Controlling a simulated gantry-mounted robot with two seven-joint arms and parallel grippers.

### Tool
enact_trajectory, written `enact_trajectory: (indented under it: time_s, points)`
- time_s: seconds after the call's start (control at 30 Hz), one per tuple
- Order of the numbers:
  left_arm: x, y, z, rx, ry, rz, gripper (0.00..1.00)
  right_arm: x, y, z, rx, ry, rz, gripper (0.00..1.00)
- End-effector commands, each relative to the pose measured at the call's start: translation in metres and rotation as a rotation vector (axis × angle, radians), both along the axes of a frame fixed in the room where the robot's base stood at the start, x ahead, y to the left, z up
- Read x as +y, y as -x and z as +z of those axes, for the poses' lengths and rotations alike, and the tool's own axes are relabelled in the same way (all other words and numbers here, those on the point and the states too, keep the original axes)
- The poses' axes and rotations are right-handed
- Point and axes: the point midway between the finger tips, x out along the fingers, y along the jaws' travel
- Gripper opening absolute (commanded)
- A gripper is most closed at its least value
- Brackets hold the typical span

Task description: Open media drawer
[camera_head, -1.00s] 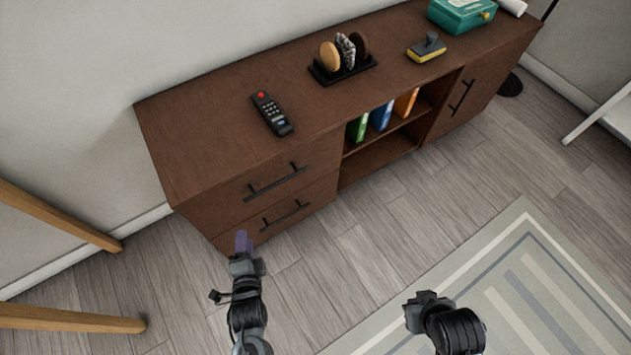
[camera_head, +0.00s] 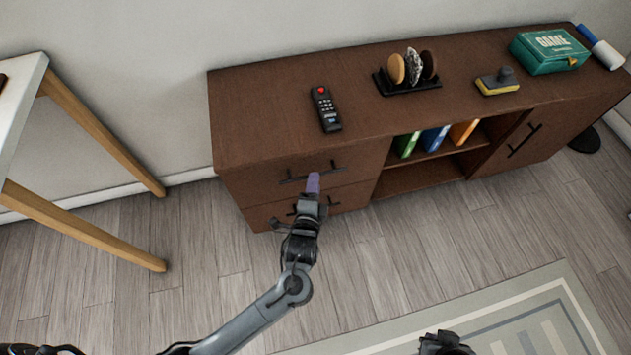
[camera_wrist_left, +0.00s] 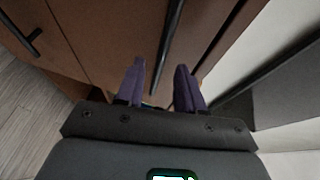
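The brown media cabinet (camera_head: 260,135) has two stacked drawers at its left end, both closed. The upper drawer (camera_head: 250,185) has a black bar handle (camera_head: 292,180); the lower drawer's handle (camera_head: 333,204) is partly hidden behind my left gripper. My left gripper (camera_head: 313,183), with purple fingers, is in front of the upper drawer. In the left wrist view its fingers (camera_wrist_left: 160,85) are apart, and the upper handle (camera_wrist_left: 172,40) runs into the gap between them. Contact cannot be told. The top of my right gripper (camera_head: 445,344) shows at the bottom edge; its fingers are unclear.
A remote (camera_head: 325,108), a coaster holder (camera_head: 408,84), a yellow-grey brush (camera_head: 497,82) and a green game box (camera_head: 549,51) stand on the cabinet. Books (camera_head: 435,138) fill part of the open shelf. A wooden-legged table (camera_head: 90,120) is at the left. The floor before the drawers is clear.

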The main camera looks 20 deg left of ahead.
Motion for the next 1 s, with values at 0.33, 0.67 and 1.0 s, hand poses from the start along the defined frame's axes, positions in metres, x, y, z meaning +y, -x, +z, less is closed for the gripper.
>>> enact_trajectory:
  time_s: [0.33, 0.67, 1.0]
  points:
    - [0.006, -0.027, -0.005, -0.001, 0.001, 0.000, 0.38, 0.004, 0.001, -0.018, 0.002, -0.011, -0.002, 0.00]
    - [0.007, -0.028, -0.005, 0.000, 0.001, 0.000, 0.33, 0.004, 0.001, -0.017, 0.001, -0.013, -0.005, 0.00]
    - [0.006, -0.028, -0.005, 0.000, 0.001, 0.000, 0.00, 0.005, 0.001, -0.017, 0.001, -0.017, -0.007, 0.00]
